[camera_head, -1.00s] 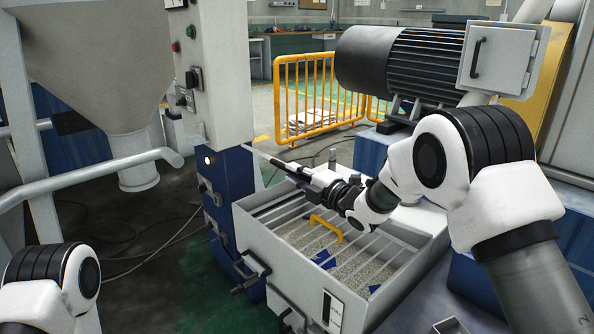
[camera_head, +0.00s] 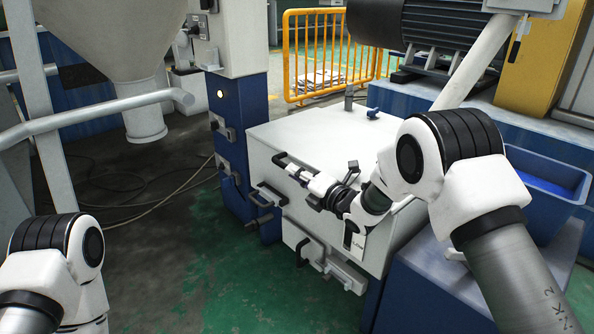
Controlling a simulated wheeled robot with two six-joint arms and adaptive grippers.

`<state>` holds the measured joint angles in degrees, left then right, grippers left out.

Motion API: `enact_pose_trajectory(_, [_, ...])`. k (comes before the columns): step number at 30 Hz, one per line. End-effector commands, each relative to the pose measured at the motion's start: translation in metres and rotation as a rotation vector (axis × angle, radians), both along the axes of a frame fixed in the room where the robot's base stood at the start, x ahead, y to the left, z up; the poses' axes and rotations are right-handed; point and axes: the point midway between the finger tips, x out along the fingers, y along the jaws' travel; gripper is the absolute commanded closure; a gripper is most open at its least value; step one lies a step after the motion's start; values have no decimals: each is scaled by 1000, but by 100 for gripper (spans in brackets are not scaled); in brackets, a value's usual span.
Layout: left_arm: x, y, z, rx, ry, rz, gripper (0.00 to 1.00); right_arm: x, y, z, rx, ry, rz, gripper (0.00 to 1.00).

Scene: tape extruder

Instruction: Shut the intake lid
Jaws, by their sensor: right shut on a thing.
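The intake lid (camera_head: 325,135) is a flat pale grey panel. It lies down over the top of the intake box (camera_head: 275,185), covering the opening, and looks flush or nearly so. The grate and pellets inside are hidden. My right gripper (camera_head: 284,162) is at the lid's front left edge, shut on the dark lid handle (camera_head: 279,158). The fingertips are small and partly merge with the handle. My left gripper is out of view; only part of my left arm shows at the lower left.
A blue post with switches (camera_head: 240,130) stands left of the box. Latches and handles (camera_head: 325,265) stick out from the box's front. A large motor (camera_head: 430,25) is behind, a blue bin (camera_head: 548,185) right. Green floor (camera_head: 215,270) is clear at front left.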

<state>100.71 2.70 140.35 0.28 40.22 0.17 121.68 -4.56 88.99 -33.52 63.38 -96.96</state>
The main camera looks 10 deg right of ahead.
Motion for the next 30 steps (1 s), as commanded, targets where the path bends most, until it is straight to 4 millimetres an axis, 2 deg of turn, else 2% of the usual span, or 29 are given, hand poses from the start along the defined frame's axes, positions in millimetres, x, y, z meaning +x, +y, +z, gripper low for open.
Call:
enact_pose_trajectory(1, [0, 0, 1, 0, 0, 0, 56, 1, -1, 2, 2, -3, -2, 100])
enact_pose_trajectory(2, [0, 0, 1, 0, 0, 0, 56, 1, -1, 3, 2, -3, -2, 77])
enact_pose_trajectory(3, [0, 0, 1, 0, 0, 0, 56, 1, -1, 3, 2, -3, -2, 63])
enact_pose_trajectory(4, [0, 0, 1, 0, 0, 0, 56, 1, -1, 3, 2, -3, -1, 59])
enact_pose_trajectory(12, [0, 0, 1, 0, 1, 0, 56, 0, -1, 3, 1, -2, -1, 59])
enact_pose_trajectory(16, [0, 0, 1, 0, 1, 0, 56, -7, -7, 3, 1, -2, -2, 59])
enact_pose_trajectory(20, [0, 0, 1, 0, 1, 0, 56, -30, -22, 3, 4, 0, -4, 59])
enact_pose_trajectory(27, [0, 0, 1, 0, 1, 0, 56, -80, -55, 2, 6, 0, -5, 59])
enact_pose_trajectory(30, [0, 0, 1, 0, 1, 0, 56, -93, -64, 2, 4, -1, -3, 59])
